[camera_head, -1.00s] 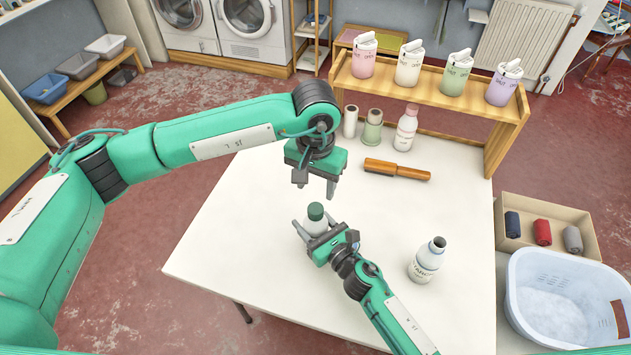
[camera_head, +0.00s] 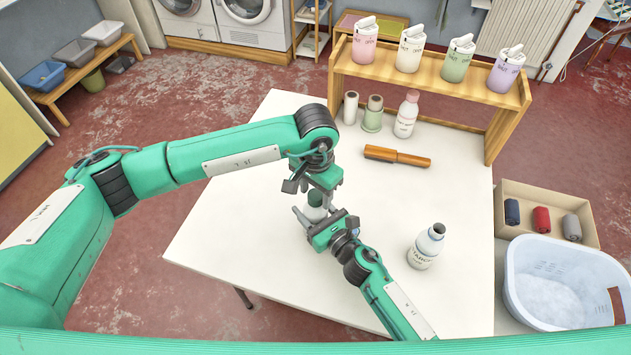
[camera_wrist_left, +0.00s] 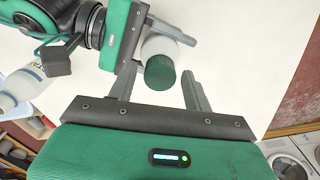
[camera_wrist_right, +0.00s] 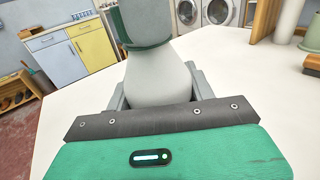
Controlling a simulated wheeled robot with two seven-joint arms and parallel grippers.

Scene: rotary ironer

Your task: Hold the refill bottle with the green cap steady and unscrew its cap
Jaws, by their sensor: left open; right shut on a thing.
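The refill bottle (camera_head: 315,213) stands upright on the white table, with its dark green cap (camera_wrist_left: 160,74) on. My right gripper (camera_head: 318,218) is shut on the white bottle body (camera_wrist_right: 158,82) from the side. My left gripper (camera_head: 312,188) is directly above the bottle, pointing down, and partly hides the cap in the head view. In the left wrist view its open fingers (camera_wrist_left: 160,88) stand on either side of the cap, with a gap visible. In the right wrist view a grey finger covers most of the cap.
An open white bottle (camera_head: 426,247) stands to the right on the table. A wooden-handled brush (camera_head: 397,156) and several containers stand farther back, before a wooden shelf (camera_head: 430,75) of coloured bottles. The left part of the table (camera_head: 225,235) is clear.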

